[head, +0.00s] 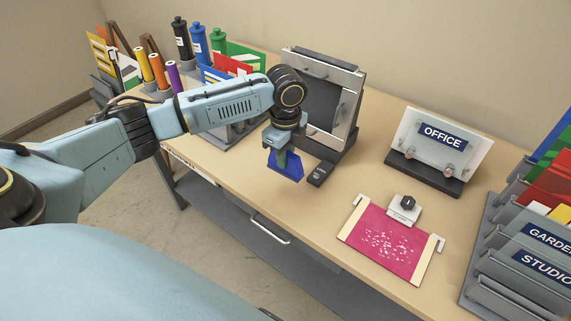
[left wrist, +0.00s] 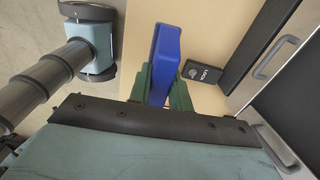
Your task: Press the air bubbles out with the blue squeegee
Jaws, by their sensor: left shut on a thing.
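In the left wrist view the squeegee (left wrist: 163,55) stands between the green fingers of the left gripper (left wrist: 160,85). A magenta sheet (head: 385,243) lies on the table at the front right, with white bubble-like specks (head: 388,244) grouped in its middle. The squeegee is well left of the sheet. My right gripper is not in view.
The machine (head: 322,95) stands upright with a small black block (head: 320,173) at its foot. An OFFICE sign (head: 440,136) on a dark stand is behind the sheet. A grey rack (head: 510,255) stands at right. Bottles (head: 199,42) and coloured cards are at back left.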

